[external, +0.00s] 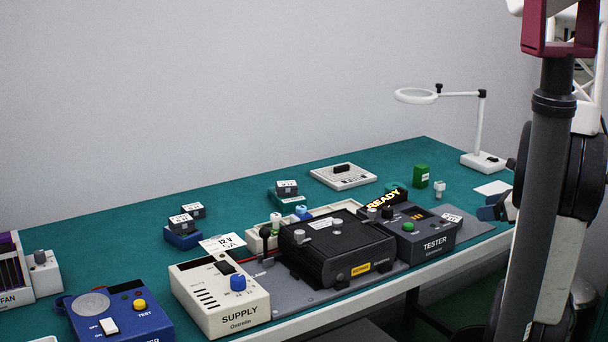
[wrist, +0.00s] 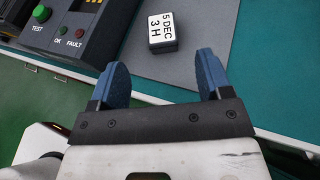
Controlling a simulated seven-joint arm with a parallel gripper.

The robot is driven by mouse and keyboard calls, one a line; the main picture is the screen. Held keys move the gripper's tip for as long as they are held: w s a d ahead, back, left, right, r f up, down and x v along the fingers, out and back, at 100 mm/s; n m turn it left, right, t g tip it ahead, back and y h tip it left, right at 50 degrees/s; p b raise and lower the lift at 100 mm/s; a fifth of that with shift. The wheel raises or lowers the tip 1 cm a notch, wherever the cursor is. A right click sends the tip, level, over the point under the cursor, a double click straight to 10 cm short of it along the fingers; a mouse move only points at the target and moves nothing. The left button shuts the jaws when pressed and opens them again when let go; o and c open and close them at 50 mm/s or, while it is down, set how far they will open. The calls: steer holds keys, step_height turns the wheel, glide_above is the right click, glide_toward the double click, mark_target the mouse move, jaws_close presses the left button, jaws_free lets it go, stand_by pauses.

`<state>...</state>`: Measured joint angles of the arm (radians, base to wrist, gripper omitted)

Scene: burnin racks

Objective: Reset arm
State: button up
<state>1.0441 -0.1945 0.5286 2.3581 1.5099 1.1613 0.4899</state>
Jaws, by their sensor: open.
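My gripper (wrist: 160,70) has two blue fingers spread wide apart with nothing between them. In the external view my gripper (external: 495,208) is at the right, near the table's edge and beside the tester, partly hidden by my arm. In the wrist view a small dark block with a white label reading "5 DEC 3 H" (wrist: 162,32) sits on the grey mat (wrist: 208,38), just beyond the fingertips and apart from them. The tester (external: 428,238) shows a green button and a display; part of it also shows in the wrist view (wrist: 100,38).
A black ribbed unit (external: 335,252) stands between the tester and a white supply box (external: 220,297). A blue tester box (external: 118,316) is at front left. Small labelled blocks (external: 182,224) stand behind. A magnifier lamp (external: 482,125) stands at back right. The green tabletop (external: 100,235) has free room at back left.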

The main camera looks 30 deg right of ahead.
steer(key=shift+w+a+r+n, duration=0.1)
steer(key=shift+a+r+n, duration=0.05)
steer(key=shift+a+n, duration=0.35)
steer(key=s+a+r+n+g+y, duration=0.1)
steer(key=s+a+r+n+g, duration=0.1)
steer(key=a+n+g, duration=0.55)
steer(key=s+a+r+n+g, duration=0.25)
steer(key=a+n+g, duration=0.25)
steer(key=a+n, duration=0.55)
steer(key=s+a+r+n+t+h, duration=0.1)
steer(key=a+r+n+h, duration=0.2)
steer(key=r+n, duration=0.3)
steer(key=a+r+n+t+h, duration=0.1)
steer(key=a+r+n+h, duration=0.2)
steer(key=a+r+n, duration=0.3)
step_height(320, 180, up, 2)
steer(key=shift+s+a+r+t, duration=0.1)
steer(key=shift+s+a+t, duration=0.15)
steer(key=shift+s+t, duration=0.15)
